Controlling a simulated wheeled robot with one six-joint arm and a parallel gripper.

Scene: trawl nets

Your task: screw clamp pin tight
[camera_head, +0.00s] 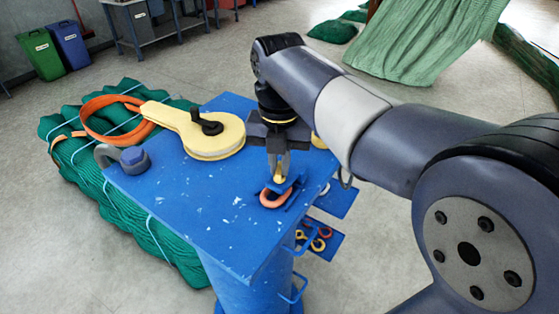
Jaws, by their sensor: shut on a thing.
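My gripper (279,172) points down over the right part of the blue table top (215,215). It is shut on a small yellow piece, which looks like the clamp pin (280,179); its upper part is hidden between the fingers. Right below is a small dark blue piece that looks like the clamp (291,187). An orange ring (270,201) lies at the clamp, partly under it. The view is too small to tell how deep the pin sits or whether it touches the clamp.
Blue side trays (325,242) hold several small rings. Green netting (160,235) is bundled left of the table.

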